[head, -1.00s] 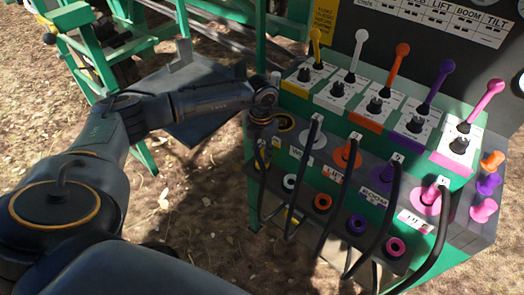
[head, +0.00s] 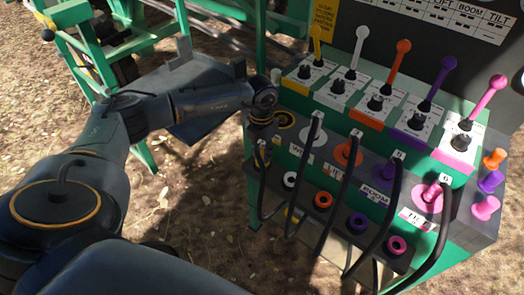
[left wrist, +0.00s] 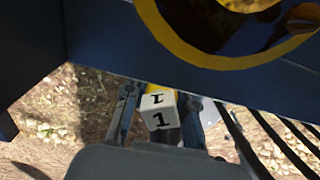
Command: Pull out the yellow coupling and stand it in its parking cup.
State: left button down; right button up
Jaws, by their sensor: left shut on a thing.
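My left gripper (left wrist: 160,112) is shut on the yellow coupling (left wrist: 158,88), whose white block marked 1 shows between the fingers in the left wrist view. In the head view my left wrist hides most of the gripper and coupling. The yellow-ringed socket (head: 284,119) at the panel's left end is bare and dark inside. Its yellow ring (left wrist: 220,58) also fills the top of the left wrist view, with the coupling apart from it. The yellow parking cup cannot be made out clearly behind my gripper and the hose. My right gripper is not in view.
White (head: 311,136), orange (head: 348,152) and pink (head: 430,198) couplings sit in the panel with black hoses looping down. Below are white (head: 289,180), orange (head: 323,200), purple (head: 357,223) and pink (head: 396,245) cups. Levers (head: 398,62) stand above. Bare ground lies left.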

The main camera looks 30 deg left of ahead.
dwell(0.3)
pick_arm(q)
jog(key=c, duration=1)
grip_release()
jog(key=shift+o, duration=0.2)
jog(key=o, duration=0.3)
jog(key=shift+r+p, duration=2.5)
jog(key=shift+r, duration=1.05)
jog(key=shift+f, duration=0.1)
